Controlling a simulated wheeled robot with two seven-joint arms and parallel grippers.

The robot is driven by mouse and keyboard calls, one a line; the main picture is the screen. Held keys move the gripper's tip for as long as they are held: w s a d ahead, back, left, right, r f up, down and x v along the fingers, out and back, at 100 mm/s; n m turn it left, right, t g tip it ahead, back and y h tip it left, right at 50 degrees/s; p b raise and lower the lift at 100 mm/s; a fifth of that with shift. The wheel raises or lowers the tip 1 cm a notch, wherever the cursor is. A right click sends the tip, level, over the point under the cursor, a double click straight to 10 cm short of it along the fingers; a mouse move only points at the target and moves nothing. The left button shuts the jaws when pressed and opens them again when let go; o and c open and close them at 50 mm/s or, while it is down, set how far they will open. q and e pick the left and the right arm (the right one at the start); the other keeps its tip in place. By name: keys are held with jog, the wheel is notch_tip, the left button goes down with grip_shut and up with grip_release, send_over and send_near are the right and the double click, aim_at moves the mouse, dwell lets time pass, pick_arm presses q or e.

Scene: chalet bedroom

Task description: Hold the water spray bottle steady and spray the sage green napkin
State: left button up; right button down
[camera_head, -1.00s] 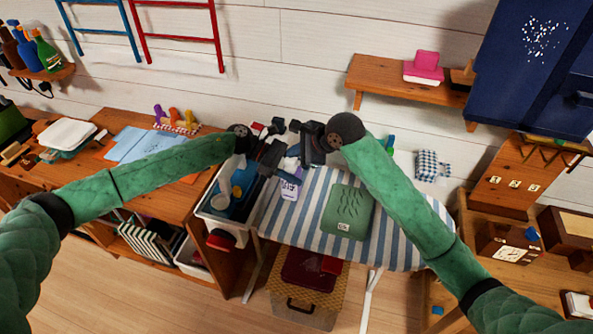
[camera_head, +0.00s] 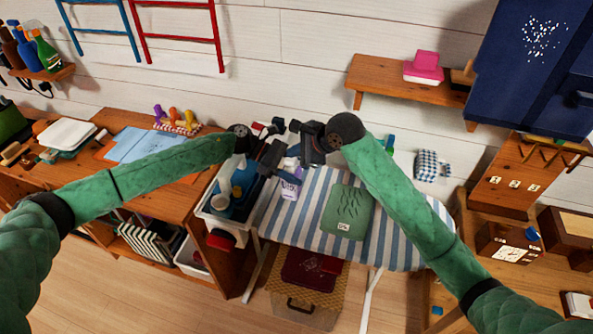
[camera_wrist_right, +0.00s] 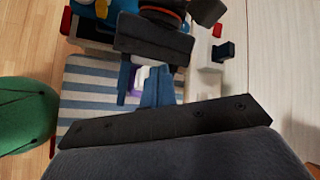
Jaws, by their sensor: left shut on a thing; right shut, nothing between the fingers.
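The sage green napkin (camera_head: 347,211) lies flat on the striped ironing board, with dark wavy marks and a small pale label. The water spray bottle (camera_head: 290,188), pale with a purple patch, stands at the board's left end. Its top is hidden behind my grippers. My left gripper (camera_head: 273,157) is shut on the bottle's upper part. My right gripper (camera_head: 308,152) is shut and empty, just right of the left gripper and above the bottle. In the right wrist view a small white and purple part of the bottle (camera_wrist_right: 139,80) shows among dark gripper parts.
The blue-and-white striped ironing board (camera_head: 400,232) has bare room right of the napkin. A white bin (camera_head: 213,205) with a blue item adjoins its left end. A checkered bag (camera_head: 427,165) sits at the back. A wooden desk (camera_head: 160,200) stands left.

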aim_at(295, 160)
jog(key=shift+f, duration=0.45)
jog(key=shift+s+f, duration=0.2)
jog(key=shift+f, duration=1)
dwell(1.4)
jog(key=shift+r, duration=0.15)
jog(key=shift+w+r, duration=0.15)
jog(key=shift+r, duration=0.9)
jog(key=shift+w+r, duration=0.1)
jog(key=shift+r, duration=3.15)
